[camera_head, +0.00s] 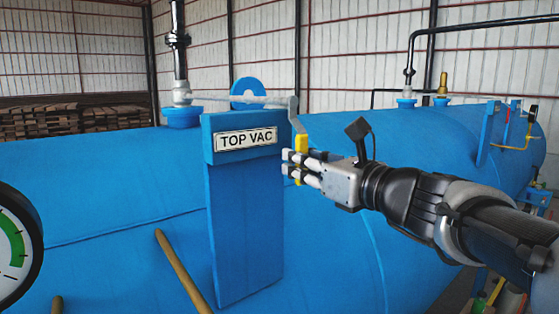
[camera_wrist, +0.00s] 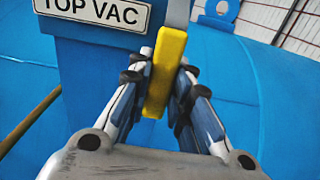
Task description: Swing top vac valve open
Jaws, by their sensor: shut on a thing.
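The top vac valve has a long grey lever (camera_head: 235,99) that runs from the fitting on the black pipe (camera_head: 180,55) to the right, behind the top of the TOP VAC sign post (camera_head: 245,215). Its right end bends down to a yellow grip (camera_head: 301,143). My gripper (camera_head: 301,166) is shut on this yellow grip, just right of the sign. In the wrist view the yellow grip (camera_wrist: 165,72) stands slightly tilted between both fingers, and part of the grey lever (camera_wrist: 178,12) shows above it. The inside of the valve is hidden.
The blue autoclave vessel (camera_head: 100,190) fills the space below and behind. A blue lifting lug (camera_head: 248,88) stands behind the lever. A pressure gauge (camera_head: 15,245) and a tan rod (camera_head: 182,270) are at the lower left. Another pipe (camera_head: 411,60) rises at the right.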

